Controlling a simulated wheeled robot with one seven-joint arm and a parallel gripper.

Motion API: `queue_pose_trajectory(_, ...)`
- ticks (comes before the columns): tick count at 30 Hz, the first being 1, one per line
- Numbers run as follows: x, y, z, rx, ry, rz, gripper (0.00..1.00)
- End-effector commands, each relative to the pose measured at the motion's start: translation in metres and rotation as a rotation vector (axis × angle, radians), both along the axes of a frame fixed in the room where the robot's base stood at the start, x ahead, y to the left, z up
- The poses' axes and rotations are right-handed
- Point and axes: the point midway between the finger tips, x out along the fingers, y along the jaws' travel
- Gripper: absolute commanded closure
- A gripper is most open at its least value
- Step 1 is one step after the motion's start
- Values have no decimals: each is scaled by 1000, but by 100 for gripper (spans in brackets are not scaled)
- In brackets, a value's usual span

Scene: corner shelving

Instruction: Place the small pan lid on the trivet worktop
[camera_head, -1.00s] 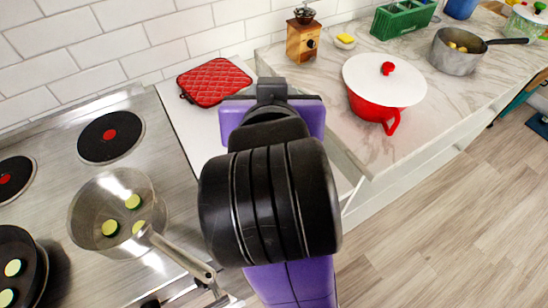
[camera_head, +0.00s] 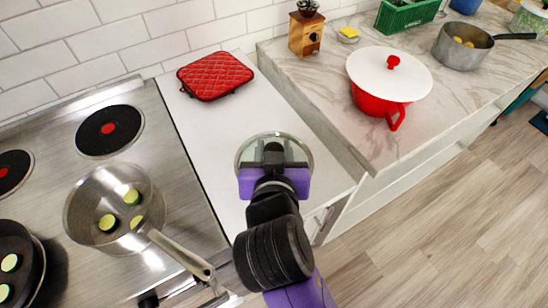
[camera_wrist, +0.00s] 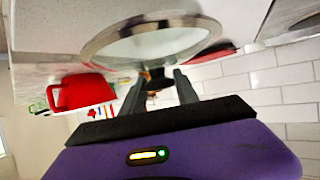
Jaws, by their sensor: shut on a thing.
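The small pan lid (camera_head: 301,148), round glass with a steel rim, is in my gripper (camera_head: 273,158). In the wrist view the lid (camera_wrist: 150,44) lies beyond my fingers (camera_wrist: 158,80), which are shut on its dark knob. In the head view the lid is over the white worktop (camera_head: 215,140), toward its right edge; whether it touches the surface I cannot tell. My gripper hides part of the lid. The red quilted trivet (camera_head: 215,76) lies at the back of this worktop, apart from the lid.
Left is the stove with a steel pan (camera_head: 115,208) holding green slices, its handle pointing toward the worktop. Right is a marble counter with a red pot (camera_head: 376,101) under a white lid, a wooden grinder (camera_head: 305,36) and a grey pot (camera_head: 462,48). The worktop's middle is clear.

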Motion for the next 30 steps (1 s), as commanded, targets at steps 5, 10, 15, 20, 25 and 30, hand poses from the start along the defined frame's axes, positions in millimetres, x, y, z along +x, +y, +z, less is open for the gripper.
queue_pose_trajectory(5, 0, 0, -28, -3, 3, 0, 100)
queue_pose_trajectory(10, 0, 0, -34, 0, 0, 0, 100)
queue_pose_trajectory(15, 0, 0, -34, 0, 0, 0, 100)
queue_pose_trajectory(20, 0, 0, -37, -1, 1, 0, 56)
queue_pose_trajectory(25, 0, 0, -36, -1, 2, 0, 42)
queue_pose_trajectory(30, 0, 0, -36, -1, 2, 0, 42)
